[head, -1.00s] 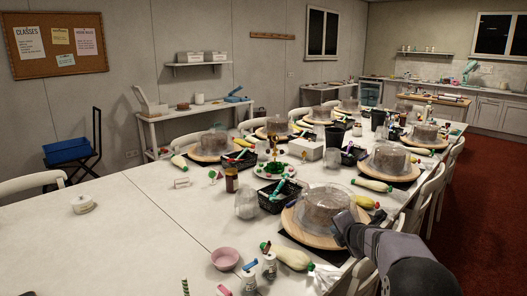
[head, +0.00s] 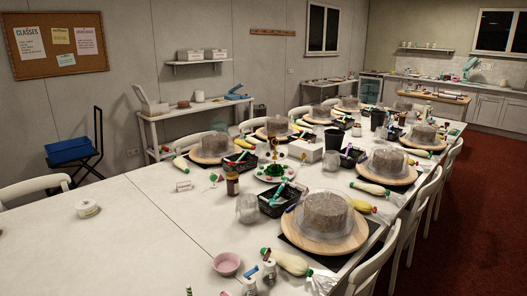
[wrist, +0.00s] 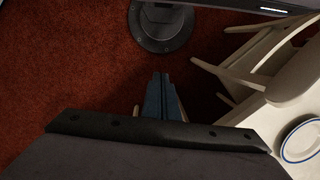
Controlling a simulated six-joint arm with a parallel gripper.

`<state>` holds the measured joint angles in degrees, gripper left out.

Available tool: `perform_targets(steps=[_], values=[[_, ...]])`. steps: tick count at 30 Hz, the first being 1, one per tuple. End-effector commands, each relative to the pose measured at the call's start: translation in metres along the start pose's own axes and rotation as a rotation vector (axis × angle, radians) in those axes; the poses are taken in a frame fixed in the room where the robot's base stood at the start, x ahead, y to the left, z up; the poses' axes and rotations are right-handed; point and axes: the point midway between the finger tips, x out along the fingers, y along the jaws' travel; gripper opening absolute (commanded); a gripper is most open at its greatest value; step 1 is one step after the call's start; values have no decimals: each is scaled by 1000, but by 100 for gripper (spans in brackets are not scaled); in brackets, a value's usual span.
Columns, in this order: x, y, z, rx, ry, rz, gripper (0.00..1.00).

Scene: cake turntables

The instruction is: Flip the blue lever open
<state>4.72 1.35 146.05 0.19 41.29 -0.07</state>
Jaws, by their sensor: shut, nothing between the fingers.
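My gripper (wrist: 160,76) shows only in the wrist view. Its two fingers are together and empty, over the red floor, away from the tabletop things. No lever shows in the wrist view.
The long white table (head: 110,255) carries cakes under clear covers on wooden turntables (head: 347,244), squash-like bottles, black baskets (head: 275,205) and a pink bowl (head: 226,263). Its left part is mostly clear. In the wrist view a pale chair (wrist: 255,80) and a dark round base (wrist: 160,28) stand nearby.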

Motion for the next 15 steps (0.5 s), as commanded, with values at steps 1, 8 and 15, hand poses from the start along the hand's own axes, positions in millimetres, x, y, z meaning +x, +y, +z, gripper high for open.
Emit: perform_targets(steps=[1, 8, 15], values=[[-24, -3, 2, -19, 35, 3, 0], [-75, -16, -11, -77, 153, 8, 0], [-76, -18, -11, -88, 152, 9, 0]])
